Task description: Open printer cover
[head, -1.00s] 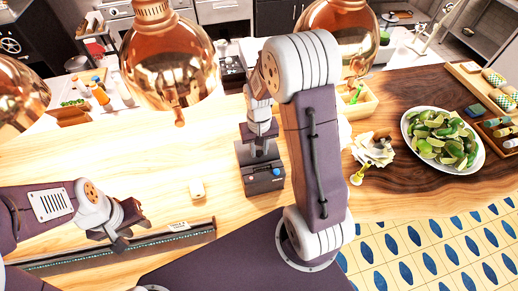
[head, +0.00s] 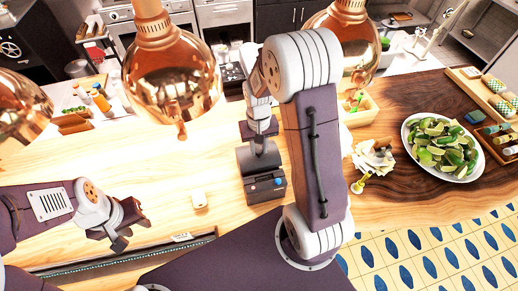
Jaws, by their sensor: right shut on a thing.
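The printer (head: 266,188) is a small dark box on the wooden counter, with a blue button on its front. Its dark cover (head: 252,128) appears raised at the back. My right gripper (head: 259,146) is above the printer, shut on what looks like the cover; my wrist and the cover hide the contact. My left gripper (head: 119,233) is at the lower left, over the counter's front edge, away from the printer. Its fingers are small and dark, and their gap is unclear.
Copper heat lamps (head: 170,75) hang over the counter. A small white block (head: 199,200) lies left of the printer. A plate of limes (head: 440,146), a pile of crumpled paper (head: 373,157) and a wooden box (head: 358,108) stand to the right. The counter's left middle is clear.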

